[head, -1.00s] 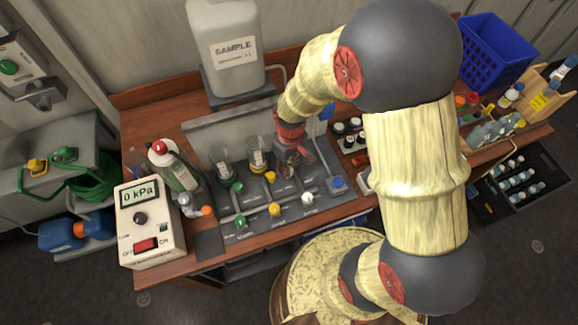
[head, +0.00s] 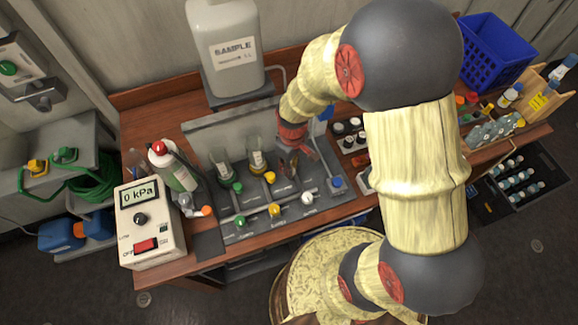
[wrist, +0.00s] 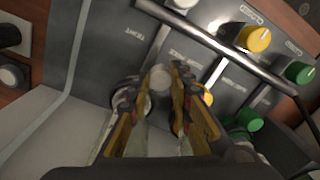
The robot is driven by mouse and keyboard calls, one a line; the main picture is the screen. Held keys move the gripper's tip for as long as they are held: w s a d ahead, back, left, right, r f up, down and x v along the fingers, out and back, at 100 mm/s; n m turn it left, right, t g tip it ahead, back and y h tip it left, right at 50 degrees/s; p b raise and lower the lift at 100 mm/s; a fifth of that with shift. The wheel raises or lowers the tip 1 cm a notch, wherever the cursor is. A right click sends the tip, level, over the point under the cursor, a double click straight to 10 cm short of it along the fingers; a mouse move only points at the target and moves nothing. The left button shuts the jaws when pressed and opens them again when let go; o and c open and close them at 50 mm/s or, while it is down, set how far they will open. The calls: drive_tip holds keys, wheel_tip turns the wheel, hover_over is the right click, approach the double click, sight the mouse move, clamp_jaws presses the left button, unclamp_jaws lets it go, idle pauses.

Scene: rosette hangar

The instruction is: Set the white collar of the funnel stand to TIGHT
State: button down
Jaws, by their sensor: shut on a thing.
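The funnel stand (head: 222,208) is a grey panel with glass funnels at its back and coloured collars and knobs in rows. My gripper (head: 288,172) is over its back right part, beside the back yellow collar (head: 270,177). In the wrist view, my gripper (wrist: 164,74) is shut on the white collar (wrist: 160,82), whose pale grey-white top shows between the two fingertips. The fingers hide most of its sides, and its pointer and label cannot be read. In the head view my gripper hides this collar.
A front row has green (head: 243,220), yellow (head: 275,210) and white (head: 307,198) knobs by a metal rail (wrist: 215,40). A pressure box (head: 150,220) reading 0 kPa stands left. A SAMPLE jug (head: 228,45) stands behind. Small dark-capped bottles (head: 345,130) stand right.

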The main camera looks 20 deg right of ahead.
drive_tip(key=d+n, duration=0.1)
drive_tip(key=n, duration=0.1)
drive_tip(key=d+n, duration=0.1)
drive_tip(key=shift+s+d+n, duration=0.1)
drive_tip(key=shift+d+n, duration=0.05)
drive_tip(key=shift+n, duration=0.25)
drive_tip(key=shift+w+d+n+p, duration=0.2)
drive_tip(key=shift+d+n, duration=0.3)
drive_tip(key=shift+n, duration=0.45)
drive_tip(key=shift+w+d+n+p, duration=0.1)
drive_tip(key=shift+d+n+p, duration=0.3)
drive_tip(key=shift+n, duration=0.55)
drive_tip(key=shift+d, duration=0.1)
drive_tip(key=c, duration=1.8)
unclamp_jaws()
drive_tip(key=shift+c, duration=0.2)
wheel_tip(320, 180, up, 12)
drive_tip(key=shift+w, duration=0.1)
